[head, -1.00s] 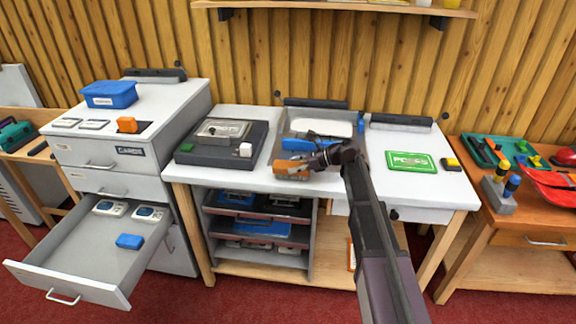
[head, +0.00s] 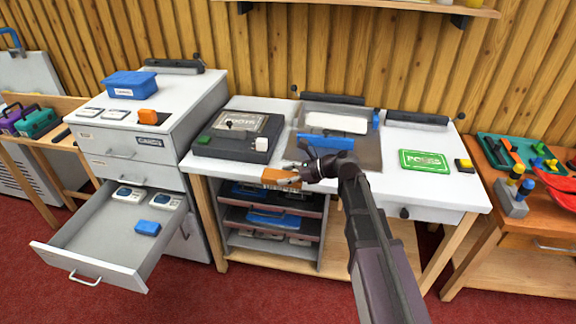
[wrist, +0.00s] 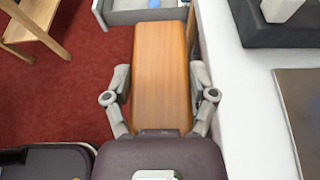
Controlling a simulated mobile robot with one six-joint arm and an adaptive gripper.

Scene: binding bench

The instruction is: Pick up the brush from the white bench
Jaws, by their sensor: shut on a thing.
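The brush (head: 281,178), with an orange-brown wooden body, is in my gripper (head: 302,174) at the front of the white bench (head: 375,176). In the wrist view the brush (wrist: 161,75) lies lengthwise between the two grey fingers of my gripper (wrist: 160,100), which press on its sides. Red floor shows to its left and the white bench (wrist: 242,115) to its right, so it is held out past the bench edge. Its bristles are not clear in either view.
A dark press (head: 240,135) and a grey tray (head: 372,158) stand on the bench. A green card (head: 424,161) lies to the right. The grey cabinet's drawer (head: 100,240) is open at left. Shelves (head: 270,220) sit under the bench.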

